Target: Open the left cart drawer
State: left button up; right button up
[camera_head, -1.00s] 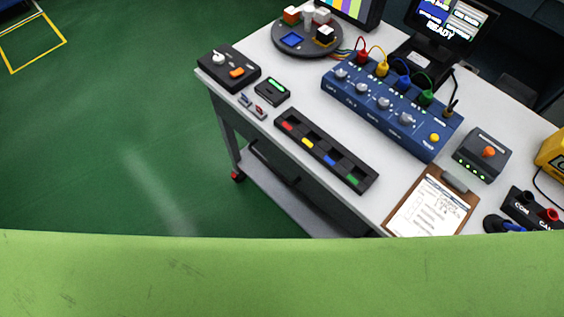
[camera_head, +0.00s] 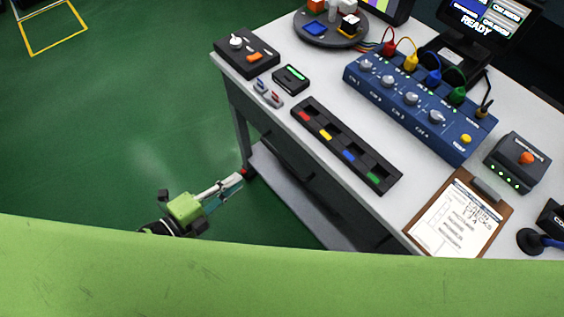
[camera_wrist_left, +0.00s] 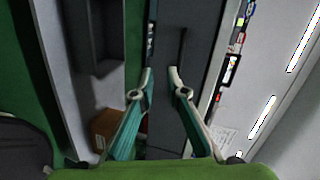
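The cart's left drawer has a dark front under the tabletop's near edge, and in the head view a dark bar handle (camera_head: 288,155) shows on it. In the left wrist view the dark grey drawer front (camera_wrist_left: 200,60) fills the middle, with a thin dark handle bar (camera_wrist_left: 182,46) on it. My left gripper (camera_head: 238,181) is to the left of the cart, apart from the handle in the head view. In the wrist view its two fingertips (camera_wrist_left: 160,75) are spread with nothing between them, below the handle bar in the picture. My right gripper is not in view.
The tabletop (camera_head: 290,120) holds a tray of coloured slots (camera_head: 345,146), a blue console (camera_head: 415,105) and a clipboard (camera_head: 458,218). The cart's pale lower shelf (camera_head: 290,195) juts out below the drawer. A brown box (camera_wrist_left: 103,127) shows in the wrist view. Green floor lies clear at left.

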aim_at(281, 159)
pick_arm(q)
jog(key=s+d+r+m+g+h, duration=0.1)
jog(key=d+r+m+h, duration=0.1)
jog(key=d+r+m, duration=0.15)
jog(key=shift+n, duration=0.25)
jog(key=x, duration=1.3)
jog(key=shift+w+a+f, duration=0.1)
jog(key=shift+w+a, duration=0.05)
grip_shut()
jog(key=shift+a, duration=0.1)
